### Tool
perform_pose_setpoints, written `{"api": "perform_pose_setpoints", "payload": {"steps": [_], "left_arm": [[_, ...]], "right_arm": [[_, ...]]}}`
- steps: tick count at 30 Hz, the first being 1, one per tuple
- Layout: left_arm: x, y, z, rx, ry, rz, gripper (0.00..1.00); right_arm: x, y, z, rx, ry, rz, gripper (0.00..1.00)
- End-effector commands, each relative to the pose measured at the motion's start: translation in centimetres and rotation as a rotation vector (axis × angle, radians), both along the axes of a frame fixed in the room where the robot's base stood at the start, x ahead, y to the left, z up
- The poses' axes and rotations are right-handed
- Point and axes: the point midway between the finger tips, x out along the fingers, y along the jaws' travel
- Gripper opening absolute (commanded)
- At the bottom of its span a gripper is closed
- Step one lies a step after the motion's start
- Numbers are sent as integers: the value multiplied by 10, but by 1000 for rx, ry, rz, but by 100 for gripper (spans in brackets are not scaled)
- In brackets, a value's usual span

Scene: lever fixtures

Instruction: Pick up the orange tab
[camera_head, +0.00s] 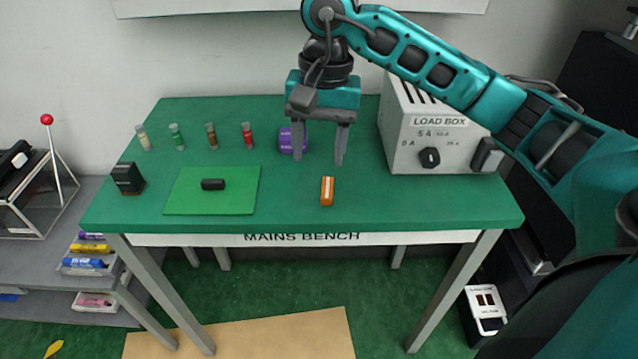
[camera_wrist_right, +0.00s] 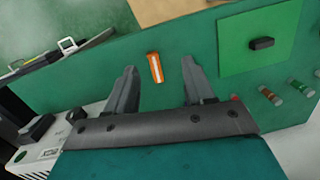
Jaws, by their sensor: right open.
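The orange tab (camera_head: 327,191) lies on the green bench top (camera_head: 400,200), right of the middle and near the front edge. It has a pale stripe along it. My right gripper (camera_head: 318,160) is open and empty above the bench, a little behind and above the tab. In the right wrist view the tab (camera_wrist_right: 155,68) shows between the two spread fingers (camera_wrist_right: 160,85), just beyond their tips. Nothing touches the tab. My left gripper is not in view.
A purple cylinder (camera_head: 292,141) stands close behind my right gripper. The load box (camera_head: 432,135) is to the right. A bright green mat (camera_head: 240,190) bears a black piece (camera_head: 213,184). Several small tubes (camera_head: 177,137) and a black block (camera_head: 128,178) are at left. Bench around the tab is clear.

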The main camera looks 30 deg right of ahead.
Motion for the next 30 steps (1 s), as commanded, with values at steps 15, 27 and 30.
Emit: {"api": "perform_pose_setpoints", "payload": {"steps": [15,27,30], "left_arm": [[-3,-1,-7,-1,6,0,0],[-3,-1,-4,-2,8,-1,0],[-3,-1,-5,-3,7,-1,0]], "right_arm": [[3,-22,-57,-97,-20,17,53],[4,-22,-100,-97,-18,17,53],[5,-22,-112,-96,-21,16,53]]}}
